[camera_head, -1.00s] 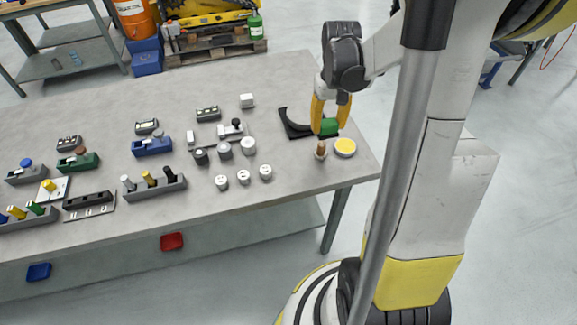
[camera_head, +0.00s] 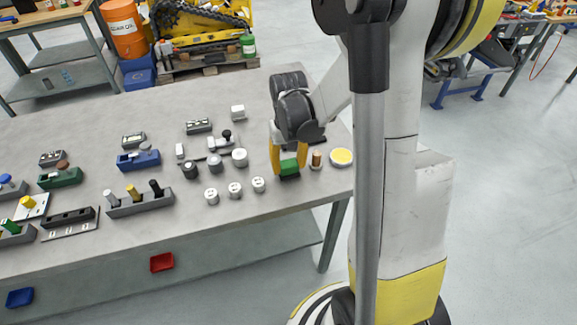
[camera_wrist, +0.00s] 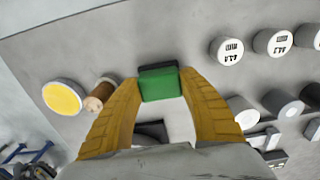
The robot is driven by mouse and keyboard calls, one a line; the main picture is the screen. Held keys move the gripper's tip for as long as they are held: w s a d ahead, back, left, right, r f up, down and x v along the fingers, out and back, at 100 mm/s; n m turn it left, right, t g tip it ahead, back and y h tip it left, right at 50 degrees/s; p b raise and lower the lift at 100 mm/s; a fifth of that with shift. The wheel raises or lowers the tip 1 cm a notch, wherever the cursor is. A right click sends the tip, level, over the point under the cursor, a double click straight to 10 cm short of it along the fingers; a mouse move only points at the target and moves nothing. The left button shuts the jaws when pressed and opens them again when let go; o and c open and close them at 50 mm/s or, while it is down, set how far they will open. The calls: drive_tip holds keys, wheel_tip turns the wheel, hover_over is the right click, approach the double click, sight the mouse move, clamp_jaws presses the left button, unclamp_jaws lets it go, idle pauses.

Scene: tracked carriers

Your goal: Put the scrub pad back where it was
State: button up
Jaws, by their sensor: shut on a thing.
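The scrub pad, a green block with a dark layer (camera_head: 289,166), is between the yellow fingers of my gripper (camera_head: 288,160). In the wrist view the green pad (camera_wrist: 160,85) sits between the two fingertips of my gripper (camera_wrist: 160,98), its dark edge on the far side. The gripper is shut on it over the table's right part. I cannot tell whether the pad touches the table.
A wooden-handled peg (camera_head: 317,160) and a yellow-topped round tin (camera_head: 341,157) stand close to the right of my gripper. Several white cylinders (camera_head: 235,190) stand to its left. The grey table (camera_head: 260,215) has free room along its front right edge.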

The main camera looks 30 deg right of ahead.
sight(288, 163)
drive_tip(key=shift+f, duration=0.1)
drive_tip(key=o, duration=1.2)
drive_tip(key=shift+c, duration=0.2)
wheel_tip(288, 163, up, 12)
drive_tip(key=p, duration=0.4)
drive_tip(key=s+a+r+n+t, duration=0.3)
drive_tip(key=s+a+r+t, duration=0.4)
drive_tip(key=s+a+r, duration=0.2)
drive_tip(key=s+a, duration=0.2)
drive_tip(key=a, duration=0.2)
drive_tip(key=shift+a+r, duration=0.25)
drive_tip(key=shift+r, duration=0.15)
